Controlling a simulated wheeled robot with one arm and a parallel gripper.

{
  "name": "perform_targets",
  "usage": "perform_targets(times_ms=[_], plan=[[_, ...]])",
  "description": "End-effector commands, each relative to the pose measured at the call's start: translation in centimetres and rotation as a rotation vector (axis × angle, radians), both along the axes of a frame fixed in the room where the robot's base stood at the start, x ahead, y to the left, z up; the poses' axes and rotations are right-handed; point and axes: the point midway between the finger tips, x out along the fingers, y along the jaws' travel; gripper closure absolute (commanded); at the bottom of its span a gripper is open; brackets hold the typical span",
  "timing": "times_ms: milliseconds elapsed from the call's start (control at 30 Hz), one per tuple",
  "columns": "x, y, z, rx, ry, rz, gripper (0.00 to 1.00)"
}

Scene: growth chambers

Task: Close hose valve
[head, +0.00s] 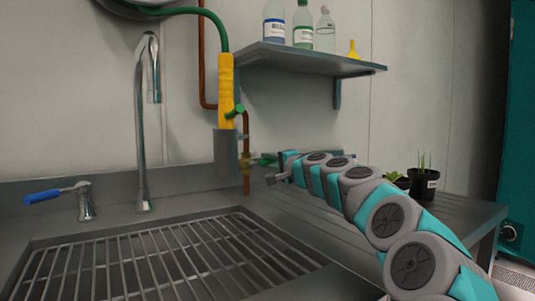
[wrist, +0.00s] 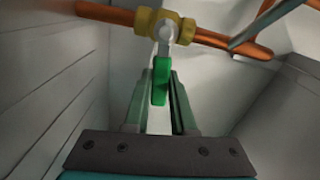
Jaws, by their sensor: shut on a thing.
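The hose valve has a brass body (wrist: 148,22) on a copper pipe (wrist: 215,40) in the wrist view. Its green lever handle (wrist: 160,82) sticks out across the pipe, towards my wrist camera. My gripper (wrist: 162,92) has one finger on each side of the green handle and is shut on it. In the head view, my gripper (head: 273,168) reaches in from the right to the valve body (head: 246,159), beside the vertical copper pipe (head: 246,183). The green handle (head: 263,160) is partly hidden there by my gripper.
A yellow-handled sprayer (head: 226,95) with a green hose stands in a grey holder (head: 226,158) just left of the valve. A tap (head: 143,120) and grated sink (head: 150,262) lie further left. A shelf (head: 310,62) with bottles hangs above; potted plants (head: 424,183) stand right.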

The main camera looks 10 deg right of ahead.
Motion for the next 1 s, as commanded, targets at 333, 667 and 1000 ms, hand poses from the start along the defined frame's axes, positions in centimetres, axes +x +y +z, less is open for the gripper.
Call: perform_targets(times_ms=[333, 667, 1000], plan=[[0.1, -0.1, -1.0, 0.135, 0.058, 0.000, 1.00], [0.0, -0.1, -0.9, 0.133, 0.057, 0.000, 0.55], [0.0, 0.0, -0.9, 0.133, 0.056, 0.001, 0.46]])
